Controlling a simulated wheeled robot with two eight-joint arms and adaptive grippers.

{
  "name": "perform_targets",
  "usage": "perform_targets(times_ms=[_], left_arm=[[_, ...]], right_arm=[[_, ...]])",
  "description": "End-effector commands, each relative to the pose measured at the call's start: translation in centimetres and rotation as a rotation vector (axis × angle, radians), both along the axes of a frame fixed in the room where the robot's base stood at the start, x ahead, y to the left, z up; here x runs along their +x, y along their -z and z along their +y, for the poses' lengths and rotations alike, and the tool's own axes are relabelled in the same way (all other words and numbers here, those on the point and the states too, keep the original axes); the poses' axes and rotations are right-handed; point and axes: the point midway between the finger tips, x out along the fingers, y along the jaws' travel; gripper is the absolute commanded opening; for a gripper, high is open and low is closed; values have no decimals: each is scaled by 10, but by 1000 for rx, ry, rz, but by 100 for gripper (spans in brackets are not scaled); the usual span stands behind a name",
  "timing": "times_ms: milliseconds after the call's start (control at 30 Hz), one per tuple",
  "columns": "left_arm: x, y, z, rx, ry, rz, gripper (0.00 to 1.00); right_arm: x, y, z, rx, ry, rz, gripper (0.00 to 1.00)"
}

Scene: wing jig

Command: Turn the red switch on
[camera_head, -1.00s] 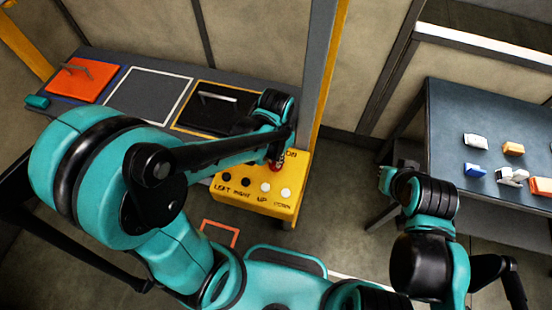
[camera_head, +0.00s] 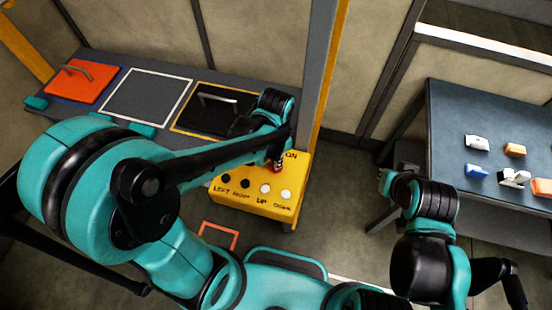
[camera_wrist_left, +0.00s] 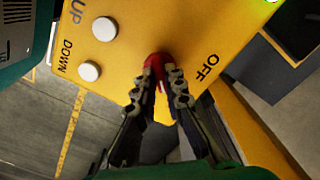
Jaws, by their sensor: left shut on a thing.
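The red switch (camera_head: 277,167) stands on the yellow control box (camera_head: 240,203), near its ON label, in the head view. In the left wrist view the red switch (camera_wrist_left: 157,62) sits between the two dark fingers of my left gripper (camera_wrist_left: 160,90), beside the OFF label. My left gripper is shut on it; in the head view the arm reaches over the box and partly hides the switch. My right arm is at the right, and its gripper (camera_head: 386,181) is too small and unclear to tell whether it is open.
Black and white buttons (camera_head: 265,188) line the front of the box. A grey bench (camera_head: 147,96) with an orange and a black panel lies behind. A metal post rises behind the box. A blue table (camera_head: 480,110) with several small parts stands at the right.

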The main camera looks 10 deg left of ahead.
Motion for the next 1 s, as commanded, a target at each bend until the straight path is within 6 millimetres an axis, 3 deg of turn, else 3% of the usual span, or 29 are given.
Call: perform_targets(times_ms=[167, 200, 267, 300, 667, 767, 1000], left_arm=[[0, 0, 0, 1, 0, 0, 0], [0, 0, 0, 1, 0, 0, 13], [0, 0, 0, 1, 0, -1, 28], [0, 0, 0, 1, 0, -1, 31], [0, -5, 0, 1, -1, -1, 31], [0, -15, 0, 1, -1, -1, 31], [-1, -63, 0, 1, -1, -1, 31]], right_arm=[[0, 0, 0, 0, 0, 0, 0], [0, 0, 0, 0, 0, 0, 0], [0, 0, 0, 0, 0, 0, 0], [0, 0, 0, 0, 0, 0, 0], [0, 0, 0, 0, 0, 0, 0], [0, 0, 0, 0, 0, 0, 0], [0, 0, 0, 0, 0, 0, 0]])
